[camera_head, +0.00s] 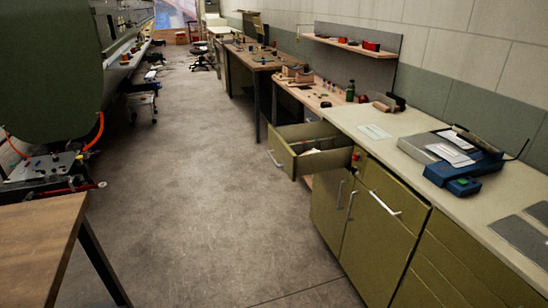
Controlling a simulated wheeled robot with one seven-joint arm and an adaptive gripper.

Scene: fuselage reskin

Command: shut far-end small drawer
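A small olive-green drawer (286,166) at the far end of the green cabinet (338,215) is pulled out over the aisle. Its silver handle (274,159) is on the front face, towards the left. Papers or folders (320,144) lie inside it. Beside it, nearer to me, another small drawer front (392,193) with a silver handle (385,203) looks shut. My gripper and arm are not in view.
The cream countertop (400,143) holds a blue and grey device (463,165). Workbenches (258,58) continue beyond. A wooden table (35,235) stands at the lower left, below the green fuselage (50,65). The concrete aisle (195,180) between is clear.

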